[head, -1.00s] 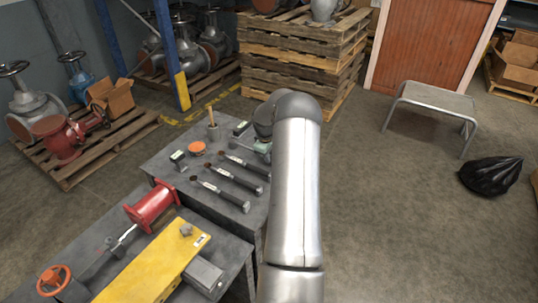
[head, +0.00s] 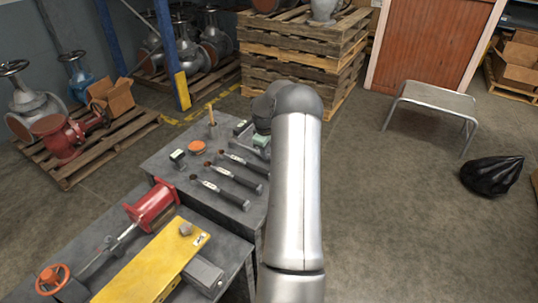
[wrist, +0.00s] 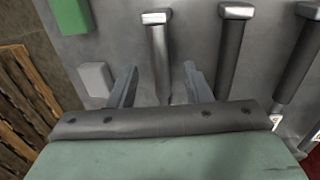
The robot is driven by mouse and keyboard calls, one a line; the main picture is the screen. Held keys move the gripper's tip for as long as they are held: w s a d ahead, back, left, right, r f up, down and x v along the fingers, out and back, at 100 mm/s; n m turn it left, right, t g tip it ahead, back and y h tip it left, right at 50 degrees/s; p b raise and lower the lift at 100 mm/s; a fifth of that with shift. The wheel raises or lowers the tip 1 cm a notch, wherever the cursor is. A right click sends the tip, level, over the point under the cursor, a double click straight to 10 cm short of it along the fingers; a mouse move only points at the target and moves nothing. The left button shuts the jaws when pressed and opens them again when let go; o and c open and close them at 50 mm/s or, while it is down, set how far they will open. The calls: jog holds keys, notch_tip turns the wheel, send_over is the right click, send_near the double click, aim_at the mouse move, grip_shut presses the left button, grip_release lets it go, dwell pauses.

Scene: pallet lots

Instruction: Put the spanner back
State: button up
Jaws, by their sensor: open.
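Three long spanner-like tools with dark handles and pale labels lie side by side on the grey table (head: 165,160): a front one (head: 220,192), a middle one (head: 238,177) and a rear one (head: 246,162). I cannot tell which is the task's spanner. My gripper (wrist: 160,86) is open, its fingers pointing at the table. In the wrist view one tool handle (wrist: 158,50) runs between the two fingers, not gripped. Two more handles, a near one (wrist: 234,50) and a far one (wrist: 300,60), lie to the right. In the head view my arm hides the fingers.
A green block (wrist: 70,14) and a grey block (wrist: 95,78) are left of the fingers. An orange disc (head: 197,147) and a small dark block (head: 178,158) share the table. A red flanged part (head: 152,206) stands in front. Stacked pallets (head: 300,55) are behind.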

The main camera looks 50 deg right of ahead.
notch_tip(320, 180, up, 13)
jog(key=a, duration=0.3)
jog(key=s+a+r, duration=0.2)
jog(key=a+r, duration=0.1)
jog(key=a, duration=0.6)
jog(key=s+a+r+p, duration=0.1)
jog(key=s+a+r, duration=0.15)
jog(key=a, duration=0.75)
jog(key=s+a+r, duration=0.2)
jog(key=a+r, duration=0.1)
jog(key=a, duration=0.6)
jog(key=s+a+f+m+y+p, duration=0.2)
jog(key=s+a, duration=1.4)
jog(key=s, duration=0.3)
notch_tip(320, 180, down, 16)
jog(key=b, duration=1.4)
jog(key=shift+s+d+r+g, duration=0.2)
jog(key=shift+s+d+g, duration=0.2)
jog(key=shift+d, duration=0.05)
